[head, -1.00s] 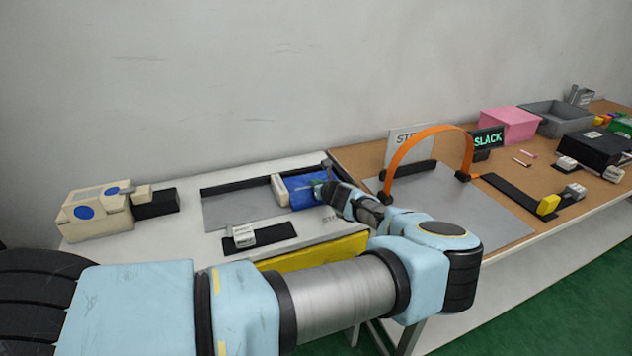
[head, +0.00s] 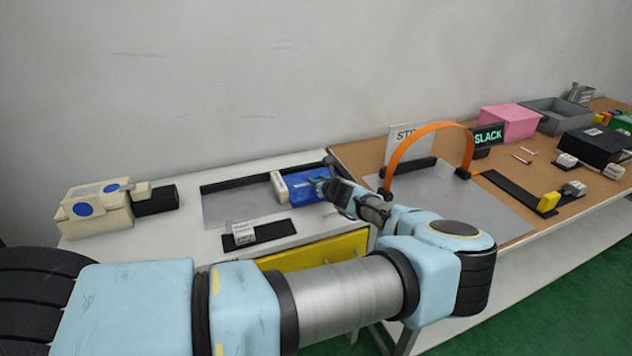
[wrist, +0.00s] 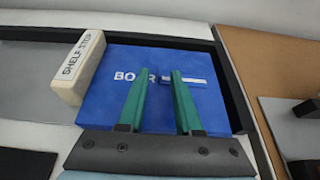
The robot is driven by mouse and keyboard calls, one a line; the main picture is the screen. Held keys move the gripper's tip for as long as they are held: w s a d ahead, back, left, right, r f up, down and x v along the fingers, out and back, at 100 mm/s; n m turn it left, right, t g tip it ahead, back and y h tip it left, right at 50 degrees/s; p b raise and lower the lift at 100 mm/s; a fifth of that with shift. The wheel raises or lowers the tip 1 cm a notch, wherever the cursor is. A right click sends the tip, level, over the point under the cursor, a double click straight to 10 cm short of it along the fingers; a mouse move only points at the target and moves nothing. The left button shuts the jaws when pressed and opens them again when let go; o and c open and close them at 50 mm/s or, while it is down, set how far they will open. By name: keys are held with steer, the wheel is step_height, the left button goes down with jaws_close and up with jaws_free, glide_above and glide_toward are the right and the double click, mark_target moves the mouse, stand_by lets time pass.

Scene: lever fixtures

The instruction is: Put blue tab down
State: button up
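A flat blue board (head: 303,186) with white lettering lies at the right end of a grey recess on the white bench. It fills the middle of the wrist view (wrist: 222,112). A short pale strip (wrist: 195,82) shows on it by the right fingertip; I cannot tell whether this is part of a raised tab. My gripper (wrist: 162,72) has two green fingers over the board, apart, with blue surface between them. In the head view my gripper (head: 322,186) is at the board's right side. A cream block (wrist: 78,68) marked SHELF STOP stands at the board's left edge.
A dark rail (head: 235,183) runs behind the recess. A white block on a black strip (head: 262,234) lies in front. An orange arch (head: 430,130) stands to the right on the brown bench. A cream box (head: 95,213) sits far left.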

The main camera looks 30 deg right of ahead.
steer(key=b+v, duration=0.2)
steer(key=v, duration=0.8)
steer(key=shift+s+b, duration=0.2)
steer(key=shift+b, duration=0.2)
